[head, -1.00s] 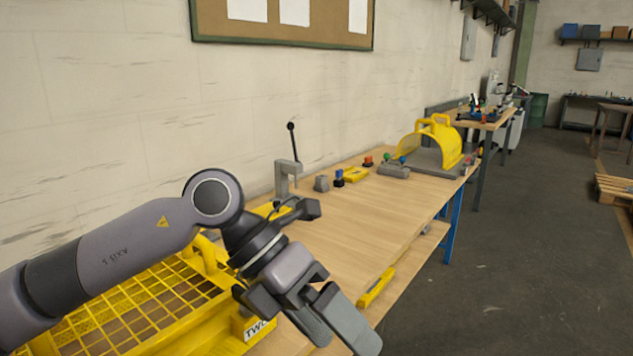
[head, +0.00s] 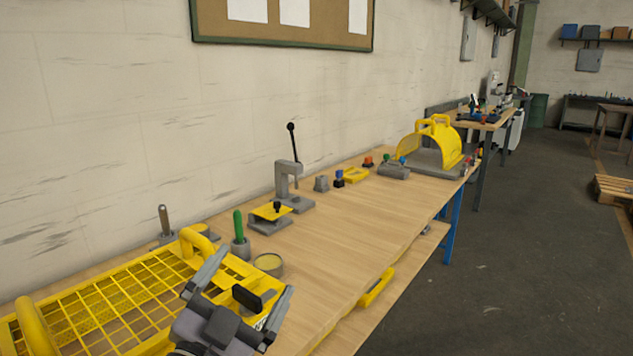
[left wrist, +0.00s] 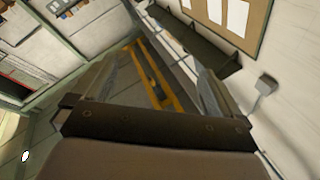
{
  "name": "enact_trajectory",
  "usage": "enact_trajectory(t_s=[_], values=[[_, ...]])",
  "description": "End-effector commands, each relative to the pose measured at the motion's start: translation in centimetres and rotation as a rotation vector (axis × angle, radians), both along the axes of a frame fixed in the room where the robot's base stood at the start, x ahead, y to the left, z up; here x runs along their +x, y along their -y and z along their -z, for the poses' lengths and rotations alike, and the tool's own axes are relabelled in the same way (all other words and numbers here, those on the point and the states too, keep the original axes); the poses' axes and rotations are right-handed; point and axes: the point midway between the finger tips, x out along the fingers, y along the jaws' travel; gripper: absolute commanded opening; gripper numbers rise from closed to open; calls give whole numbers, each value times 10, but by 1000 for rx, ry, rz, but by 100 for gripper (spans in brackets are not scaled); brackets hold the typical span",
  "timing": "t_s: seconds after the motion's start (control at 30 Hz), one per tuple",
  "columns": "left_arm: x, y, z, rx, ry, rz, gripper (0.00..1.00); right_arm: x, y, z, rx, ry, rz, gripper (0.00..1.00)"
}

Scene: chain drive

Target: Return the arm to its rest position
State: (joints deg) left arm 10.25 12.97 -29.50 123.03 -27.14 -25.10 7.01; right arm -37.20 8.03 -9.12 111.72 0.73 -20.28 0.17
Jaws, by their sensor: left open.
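My left gripper (head: 240,293) is at the bottom of the head view, in front of the yellow mesh guard (head: 110,305) at the near end of the bench. Its two fingers stand apart with nothing between them. In the left wrist view the open fingers (left wrist: 155,88) frame the room, with a wall, a shelf and yellow floor lines beyond. Most of the left arm is outside the head view. My right gripper is not in view.
The wooden bench (head: 350,235) holds a lever press (head: 287,180), a green-handled tool (head: 239,228), a round tin (head: 268,263) and a yellow hood (head: 432,145) at the far end. The bench middle is clear. Open floor (head: 500,270) lies to the right.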

Motion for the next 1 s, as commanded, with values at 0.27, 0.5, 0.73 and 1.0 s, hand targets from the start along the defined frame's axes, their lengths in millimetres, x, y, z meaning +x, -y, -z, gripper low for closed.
enact_trajectory(t_s=[0.27,0.5,0.73,1.0], values=[[-51,-84,152,-114,-681,-270,100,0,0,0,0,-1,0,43],[-139,-120,235,-131,-1141,-392,100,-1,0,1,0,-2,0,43],[-214,-136,271,-121,-1442,-449,100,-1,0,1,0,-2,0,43],[-237,-137,299,-129,-1520,-443,100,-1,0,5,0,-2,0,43]])
